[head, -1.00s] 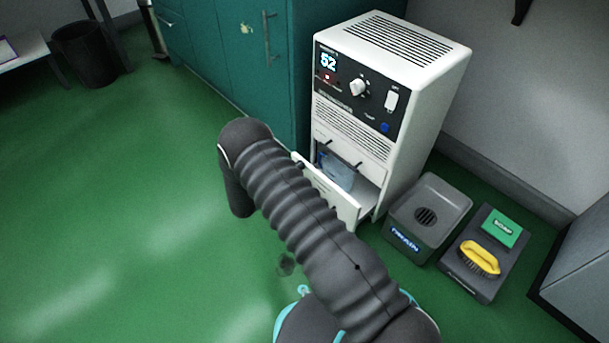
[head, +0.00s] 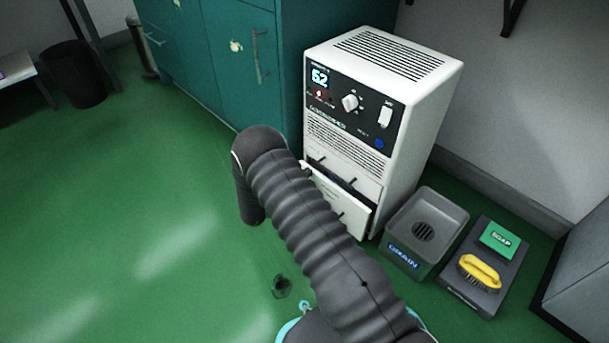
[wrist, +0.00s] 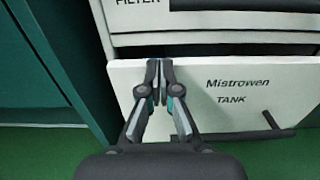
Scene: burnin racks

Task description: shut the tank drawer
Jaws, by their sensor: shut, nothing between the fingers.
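The tank drawer (head: 342,207) is the low white drawer of the dehumidifier (head: 424,112). It stands a little out, with a narrow dark gap along its top. In the wrist view its white front (wrist: 240,82) reads "Mistrowen TANK", with a dark handle (wrist: 262,134) at the lower right. My gripper (wrist: 159,68) is shut and empty, its fingertips at the upper left of the drawer front; I cannot tell whether they touch it. In the head view my arm hides the gripper and part of the drawer's left side.
A grey drain tub (head: 428,222) stands right of the dehumidifier. Beside it is a dark tray (head: 484,297) with green soap (head: 501,240) and a yellow brush (head: 480,270). A teal cabinet (head: 228,60) stands on the left.

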